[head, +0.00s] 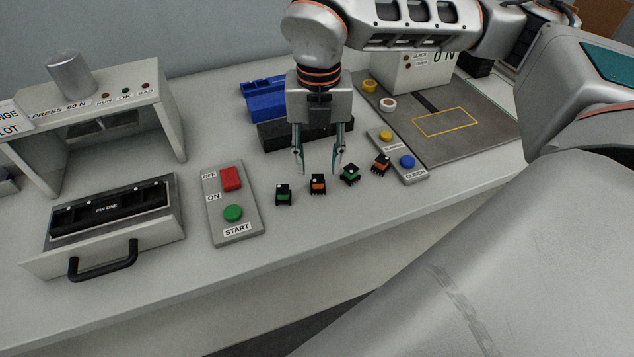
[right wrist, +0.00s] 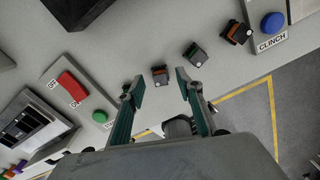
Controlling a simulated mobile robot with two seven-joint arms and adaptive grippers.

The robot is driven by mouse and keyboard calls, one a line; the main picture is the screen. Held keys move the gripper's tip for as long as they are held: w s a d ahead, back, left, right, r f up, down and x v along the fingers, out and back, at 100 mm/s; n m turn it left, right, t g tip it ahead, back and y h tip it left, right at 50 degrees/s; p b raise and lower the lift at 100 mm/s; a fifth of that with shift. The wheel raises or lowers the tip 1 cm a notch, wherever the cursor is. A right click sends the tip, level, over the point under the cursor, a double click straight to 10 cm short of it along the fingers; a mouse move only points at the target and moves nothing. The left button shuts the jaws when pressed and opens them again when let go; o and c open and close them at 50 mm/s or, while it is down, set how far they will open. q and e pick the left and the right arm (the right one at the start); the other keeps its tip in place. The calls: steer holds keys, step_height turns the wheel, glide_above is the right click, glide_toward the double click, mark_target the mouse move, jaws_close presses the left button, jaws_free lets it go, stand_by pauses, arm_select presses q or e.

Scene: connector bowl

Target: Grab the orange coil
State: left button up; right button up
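Several small black coil parts lie in a row on the light worktop. One orange coil (head: 318,186) lies near the middle of the row, and another orange coil (head: 381,163) lies at its right end. My right gripper (head: 319,170) is open and points down above the first orange coil. In the right wrist view that orange coil (right wrist: 160,75) shows between the open fingertips (right wrist: 159,80), apart from them as far as I can see. The other orange coil (right wrist: 237,32) is near the clinch button. My left gripper is not in view.
Green coils flank the middle orange coil, one on its left (head: 284,196) and one on its right (head: 350,175). Blue (head: 266,105) and black bins stand behind.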

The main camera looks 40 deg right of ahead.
mark_target(318, 183)
step_height(318, 183, down, 2)
steer(key=shift+f, duration=0.4)
steer(key=c, duration=1)
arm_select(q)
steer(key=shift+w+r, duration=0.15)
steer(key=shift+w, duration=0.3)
arm_select(e)
steer(key=shift+r, duration=0.1)
